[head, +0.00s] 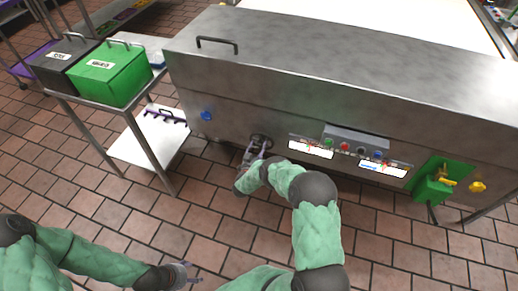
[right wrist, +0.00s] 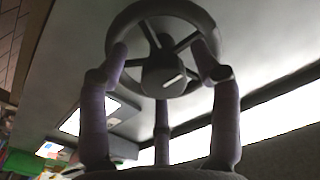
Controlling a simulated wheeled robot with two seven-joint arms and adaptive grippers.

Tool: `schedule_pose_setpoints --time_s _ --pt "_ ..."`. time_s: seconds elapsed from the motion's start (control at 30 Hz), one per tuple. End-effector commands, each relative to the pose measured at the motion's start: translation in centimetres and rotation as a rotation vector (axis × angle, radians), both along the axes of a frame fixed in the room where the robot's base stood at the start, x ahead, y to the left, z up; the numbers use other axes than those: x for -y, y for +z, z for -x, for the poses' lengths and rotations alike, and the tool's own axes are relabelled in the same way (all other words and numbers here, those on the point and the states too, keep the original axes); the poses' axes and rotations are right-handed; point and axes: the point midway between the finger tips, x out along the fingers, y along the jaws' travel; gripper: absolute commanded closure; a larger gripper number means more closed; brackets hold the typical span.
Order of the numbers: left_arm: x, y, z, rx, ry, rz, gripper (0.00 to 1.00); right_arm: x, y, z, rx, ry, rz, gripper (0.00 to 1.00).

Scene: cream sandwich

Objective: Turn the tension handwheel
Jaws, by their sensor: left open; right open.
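The dark spoked handwheel (head: 263,137) is on the front panel of the steel machine (head: 300,75). In the right wrist view, the handwheel (right wrist: 163,75) shows its rim, spokes and a round hub with a white mark. My right gripper (head: 256,150) is at the handwheel. Its fingers (right wrist: 163,62) are spread around the rim, open; whether they touch it is hard to tell. My left gripper (head: 188,275) is open and empty, low over the tiled floor, well away from the machine.
A blue knob (head: 206,115) is left of the handwheel. A button box (head: 357,140) and labels are to its right, then a green bracket (head: 430,182) and yellow knobs (head: 477,186). A cart holds a green bin (head: 110,74) and a black bin (head: 62,65).

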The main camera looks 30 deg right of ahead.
Motion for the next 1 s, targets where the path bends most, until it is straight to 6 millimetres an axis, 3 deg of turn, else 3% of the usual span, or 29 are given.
schedule_pose_setpoints --time_s 0.17,0.63,1.0 --pt "0.0 0.0 0.0 0.000 0.000 0.000 0.36 -1.4 0.0 1.1 -0.002 0.002 -0.001 0.36" --pt "0.0 0.0 0.0 0.000 0.000 0.000 0.36 -7.9 0.0 6.6 -0.002 0.004 -0.001 0.36" --pt "0.0 0.0 0.0 0.000 0.000 0.000 0.36 -9.1 0.0 7.8 -0.002 0.002 -0.002 0.36"
